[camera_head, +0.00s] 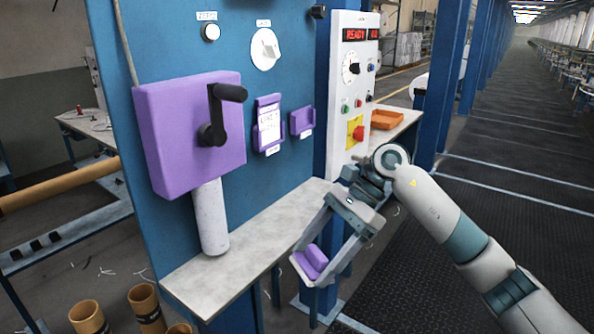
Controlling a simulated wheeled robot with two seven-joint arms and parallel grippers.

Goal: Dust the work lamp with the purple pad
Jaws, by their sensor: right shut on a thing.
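The purple pad (311,262) is held low between the fingers of my right gripper (317,268), whose arm comes in from the right. My right gripper is shut on it and points down, just off the right end of the grey bench. The pad is clear of the bench top. I cannot make out a work lamp in this view. My left gripper is not in view.
A blue panel carries a purple box with a black crank (190,135), purple holders (268,124) and a dial (264,49). A white control box (352,85) stands right of it. The grey bench (245,245) is mostly clear. An orange tray (387,119) lies behind.

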